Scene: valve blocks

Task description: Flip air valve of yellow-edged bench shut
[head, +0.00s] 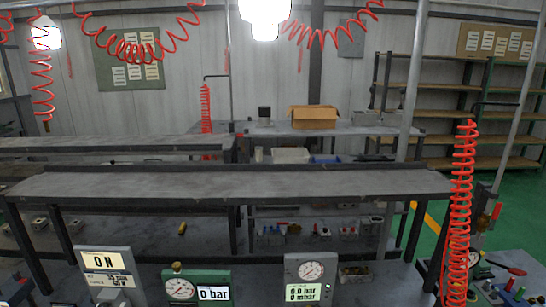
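I cannot make out a bench with a yellow edge; the benches in view have grey tops and dark frames. A long grey bench (250,184) crosses the middle of the head view. A small red lever (496,211) shows on a post at the right, beside a red coiled air hose (463,200). Whether either belongs to an air valve I cannot tell. A small yellow item (182,228) sits under the long bench. My gripper is not in view.
A cardboard box (313,117) is on a rear bench. Shelves (460,110) stand back right. Green floor (515,215) is open at right.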

